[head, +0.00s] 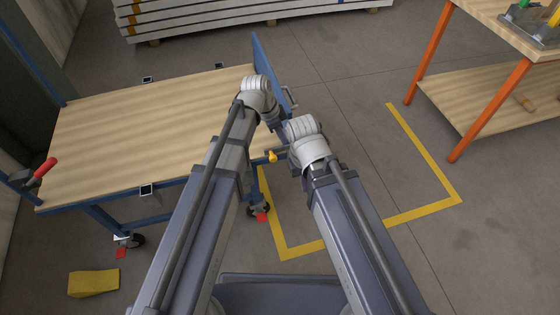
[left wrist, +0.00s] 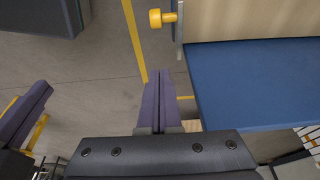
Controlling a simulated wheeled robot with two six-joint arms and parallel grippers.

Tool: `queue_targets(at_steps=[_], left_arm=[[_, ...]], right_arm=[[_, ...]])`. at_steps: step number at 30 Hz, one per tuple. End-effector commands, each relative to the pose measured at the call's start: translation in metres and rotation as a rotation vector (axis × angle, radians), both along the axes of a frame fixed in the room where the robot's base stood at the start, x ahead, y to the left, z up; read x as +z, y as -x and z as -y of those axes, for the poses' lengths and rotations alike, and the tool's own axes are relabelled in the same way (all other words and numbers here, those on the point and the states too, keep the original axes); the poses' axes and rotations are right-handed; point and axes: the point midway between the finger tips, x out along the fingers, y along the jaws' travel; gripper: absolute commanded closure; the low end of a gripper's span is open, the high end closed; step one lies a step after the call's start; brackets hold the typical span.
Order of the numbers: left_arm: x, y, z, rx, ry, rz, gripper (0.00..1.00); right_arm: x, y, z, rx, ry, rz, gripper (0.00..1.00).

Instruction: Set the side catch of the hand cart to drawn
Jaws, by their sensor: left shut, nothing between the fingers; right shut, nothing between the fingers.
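The hand cart (head: 130,125) has a pale wooden deck, a blue frame and a raised blue panel (head: 268,70) at its right end. A yellow knob (head: 272,157), which looks like the side catch, is at the cart's near right corner. In the left wrist view the knob (left wrist: 160,18) sits on a short metal stem by the deck edge; I cannot tell its setting. My left gripper (left wrist: 163,73) is shut and empty, apart from the knob and beside the blue panel. My right gripper (left wrist: 45,88) is shut and empty, at the left of that view. My wrists partly hide the cart's right end.
A red handle (head: 44,168) is at the cart's left end. A yellow wedge (head: 94,283) lies on the floor at the near left. An orange-legged workbench (head: 482,105) stands at the right. Yellow floor lines (head: 425,213) mark clear floor between bench and cart.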

Motion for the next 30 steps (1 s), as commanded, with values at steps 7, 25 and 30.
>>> queue_targets(at_steps=[7, 25, 30], left_arm=[[0.000, 0.000, 0.000, -0.002, 0.001, 0.001, 1.00], [-0.038, -0.004, 0.010, -0.002, 0.000, 0.000, 1.00], [-0.062, -0.006, 0.017, -0.002, 0.000, 0.000, 1.00]], right_arm=[[0.000, 0.000, 0.000, 0.000, 0.000, 0.000, 1.00], [-0.038, 0.000, 0.000, 0.000, 0.000, 0.000, 1.00], [-0.062, 0.000, 0.000, 0.000, 0.001, 0.000, 1.00]])
